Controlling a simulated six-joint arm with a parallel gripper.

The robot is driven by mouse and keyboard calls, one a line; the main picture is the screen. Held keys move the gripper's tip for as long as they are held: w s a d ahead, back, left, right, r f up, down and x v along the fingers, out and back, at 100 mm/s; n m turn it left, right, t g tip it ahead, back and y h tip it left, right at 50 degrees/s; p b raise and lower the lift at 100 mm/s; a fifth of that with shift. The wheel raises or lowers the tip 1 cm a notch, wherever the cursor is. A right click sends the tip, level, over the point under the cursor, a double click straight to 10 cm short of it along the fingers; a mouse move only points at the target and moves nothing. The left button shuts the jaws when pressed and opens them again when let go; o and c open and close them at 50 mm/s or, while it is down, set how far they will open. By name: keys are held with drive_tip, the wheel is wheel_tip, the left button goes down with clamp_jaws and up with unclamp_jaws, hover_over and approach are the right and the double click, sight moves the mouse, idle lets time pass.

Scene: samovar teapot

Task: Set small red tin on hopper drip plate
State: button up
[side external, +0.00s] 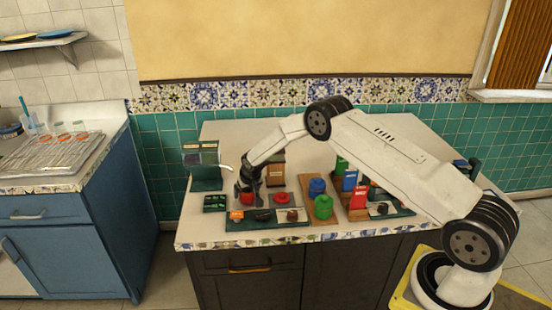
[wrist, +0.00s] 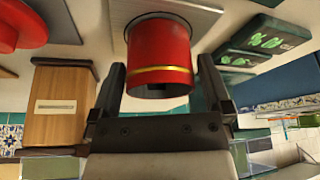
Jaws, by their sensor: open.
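The small red tin (wrist: 160,50) has a yellow band and fills the middle of the wrist view. Its far end meets a flat grey plate (wrist: 196,22), which I take to be the drip plate. The tin also shows in the side view (side external: 246,199), low under my gripper (side external: 249,188). My gripper (wrist: 161,68) is open, with one finger on each side of the tin. Whether either finger touches it is hard to tell. In the side view the plate is mostly hidden by the tin and gripper.
A dark green dispenser (side external: 205,166) stands left of my gripper, with a dark green tray (side external: 215,203) in front. A wooden box (side external: 275,174) stands behind to the right. A red lidded piece (side external: 284,198) and a green jar (side external: 323,207) stand right.

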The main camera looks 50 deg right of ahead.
drive_tip(key=v, duration=1.1)
drive_tip(key=shift+r, duration=0.2)
idle(0.5)
drive_tip(key=s+a+r+n, duration=0.1)
drive_tip(key=s+a, duration=0.3)
drive_tip(key=s, duration=0.6)
drive_tip(key=s+a+r+n+g+y, duration=0.1)
drive_tip(key=s+a+r, duration=0.3)
drive_tip(key=s, duration=0.6)
drive_tip(key=s+a+r+n, duration=0.2)
drive_tip(key=s+a+r, duration=0.1)
drive_tip(key=s, duration=0.7)
drive_tip(key=shift+s+a+n+g+y, duration=0.25)
drive_tip(key=shift+a+n+g+y, duration=0.05)
drive_tip(key=shift+a+y, duration=0.1)
